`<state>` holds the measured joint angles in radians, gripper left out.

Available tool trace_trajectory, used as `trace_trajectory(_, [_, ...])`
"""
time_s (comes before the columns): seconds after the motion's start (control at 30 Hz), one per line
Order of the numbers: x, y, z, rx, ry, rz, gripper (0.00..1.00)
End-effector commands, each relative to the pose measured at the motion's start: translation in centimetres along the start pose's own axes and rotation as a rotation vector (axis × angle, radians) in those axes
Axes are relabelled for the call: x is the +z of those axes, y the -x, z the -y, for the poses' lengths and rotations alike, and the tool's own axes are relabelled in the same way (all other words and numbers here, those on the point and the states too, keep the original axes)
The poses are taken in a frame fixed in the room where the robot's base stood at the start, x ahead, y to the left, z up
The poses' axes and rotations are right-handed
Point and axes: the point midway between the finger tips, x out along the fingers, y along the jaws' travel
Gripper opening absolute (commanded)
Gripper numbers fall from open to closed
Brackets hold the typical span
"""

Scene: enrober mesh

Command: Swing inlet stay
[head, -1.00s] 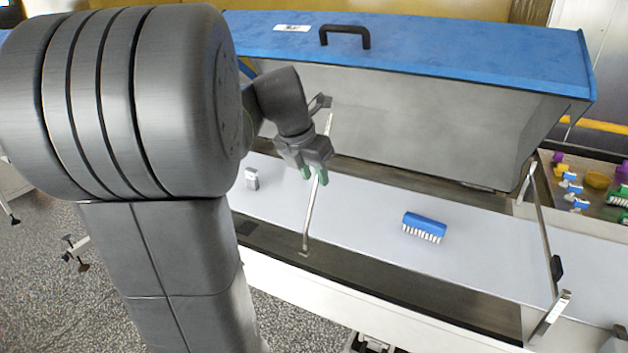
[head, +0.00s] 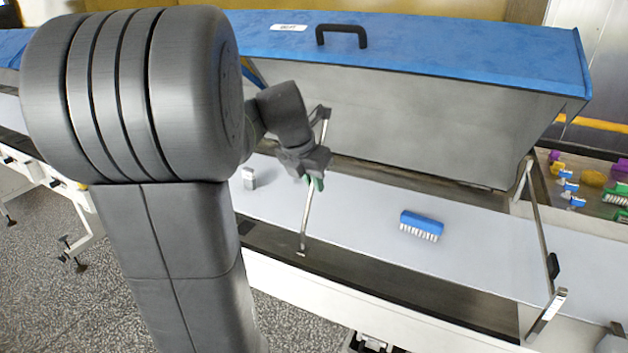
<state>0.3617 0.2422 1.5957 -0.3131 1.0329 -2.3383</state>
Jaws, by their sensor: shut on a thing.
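A thin metal stay (head: 306,220) stands at the left part of the enrober, its foot on the front rail and its upper end near the hood. I take it to be the inlet stay. My gripper (head: 315,184), with green fingertips, is shut on this stay at about mid-height, above the belt. The gripper body and wrist hide part of the rod. The blue-topped hood (head: 450,60) with a black handle (head: 341,36) is raised over the far side of the belt. A second stay (head: 537,225) stands at the right end, with a black grip on it.
A blue brush with white bristles (head: 421,225) lies on the pale belt (head: 370,215) right of my gripper. A small grey-white block (head: 249,178) stands on the belt to the left. A tray (head: 590,170) with colourful items and a brush is at far right.

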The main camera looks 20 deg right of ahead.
Motion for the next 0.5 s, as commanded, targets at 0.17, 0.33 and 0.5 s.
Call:
trace_trajectory(0.17, [-0.2, 0.3, -1.3, -0.068, 0.032, 0.007, 0.0])
trace_trajectory(0.33, [-0.3, 0.3, -2.1, -0.113, 0.048, 0.021, 0.0])
trace_trajectory(0.5, [-0.3, 0.2, -2.2, -0.116, 0.049, 0.024, 0.0])
